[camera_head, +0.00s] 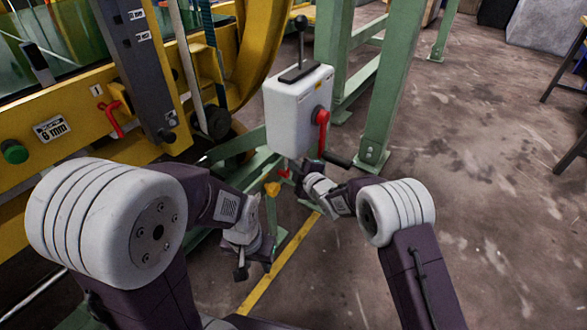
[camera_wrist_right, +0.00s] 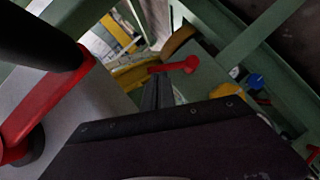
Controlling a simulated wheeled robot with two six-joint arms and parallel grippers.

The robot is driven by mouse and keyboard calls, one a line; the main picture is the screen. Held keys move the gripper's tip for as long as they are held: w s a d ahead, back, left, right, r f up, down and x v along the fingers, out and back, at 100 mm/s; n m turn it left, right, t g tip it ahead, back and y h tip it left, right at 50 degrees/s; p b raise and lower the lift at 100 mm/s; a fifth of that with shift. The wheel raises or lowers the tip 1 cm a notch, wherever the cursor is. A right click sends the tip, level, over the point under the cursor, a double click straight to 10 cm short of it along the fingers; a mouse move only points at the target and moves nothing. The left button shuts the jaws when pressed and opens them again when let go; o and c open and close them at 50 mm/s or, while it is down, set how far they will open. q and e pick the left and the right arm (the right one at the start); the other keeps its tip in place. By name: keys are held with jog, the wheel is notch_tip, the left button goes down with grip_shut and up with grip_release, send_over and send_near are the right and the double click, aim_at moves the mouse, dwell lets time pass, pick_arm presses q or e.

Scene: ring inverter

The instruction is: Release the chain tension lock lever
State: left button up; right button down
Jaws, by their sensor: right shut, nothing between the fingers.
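A small red lever with a round end shows in the right wrist view (camera_wrist_right: 175,67), just beyond my right fingertips. It looks like the small red part (camera_head: 285,173) below the grey box in the head view, partly hidden by my gripper. No label shows on it. My right gripper (camera_head: 299,170) is shut and empty, close to this lever; its fingers also show in the wrist view (camera_wrist_right: 157,92). I cannot tell whether they touch it. My left gripper (camera_head: 254,268) hangs low by the green frame, away from the lever; its fingers are too small to read.
The grey control box (camera_head: 297,105) has a black stick on top and a red crank (camera_head: 321,118) with a dark handle near my right wrist. Another red lever (camera_head: 113,117) sits on the yellow machine at left. Green posts (camera_head: 384,100) stand behind.

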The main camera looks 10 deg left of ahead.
jog(key=w+p, duration=0.1)
jog(key=p, duration=0.1)
jog(key=w+m+g+p, duration=0.1)
jog(key=p, duration=0.1)
jog(key=shift+w+d+f, duration=0.1)
jog(key=shift+d+f, duration=0.05)
jog(key=shift+d, duration=0.25)
